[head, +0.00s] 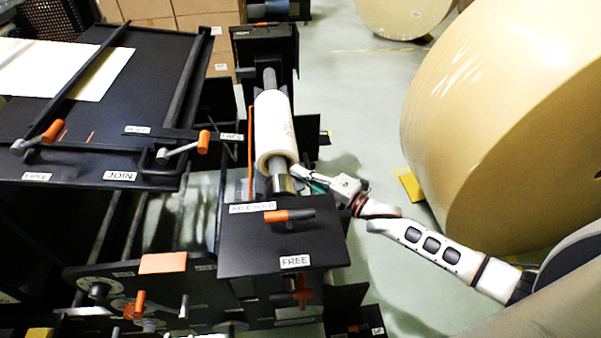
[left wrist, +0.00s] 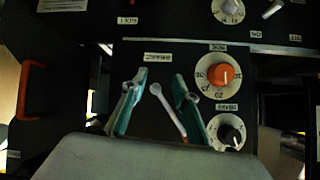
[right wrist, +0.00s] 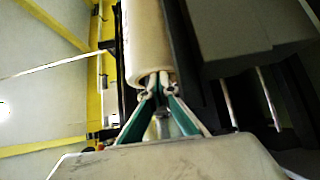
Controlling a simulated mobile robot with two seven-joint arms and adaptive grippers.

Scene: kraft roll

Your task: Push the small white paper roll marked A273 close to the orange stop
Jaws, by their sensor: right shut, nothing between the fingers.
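The small white paper roll (head: 274,127) sits around a metal axle (head: 278,176), which shows bare at both ends of it. I cannot read a mark A273 on it. My right gripper (head: 297,171) is shut and empty beside the roll's near end. In the right wrist view, its fingertips (right wrist: 159,84) are at the lower end of the roll (right wrist: 148,40); I cannot tell whether they touch. A thin orange bar (head: 250,140) runs left of the roll; I cannot tell whether it is the orange stop. My left gripper (left wrist: 160,92) is open and empty before a panel with dials.
A big brown paper roll (head: 510,110) stands at the right, near my right arm. A black box labelled FREE (head: 275,245) with an orange handle is at the axle's near end. An orange dial (left wrist: 221,75) is close to my left gripper. Cardboard boxes (head: 190,20) stand behind.

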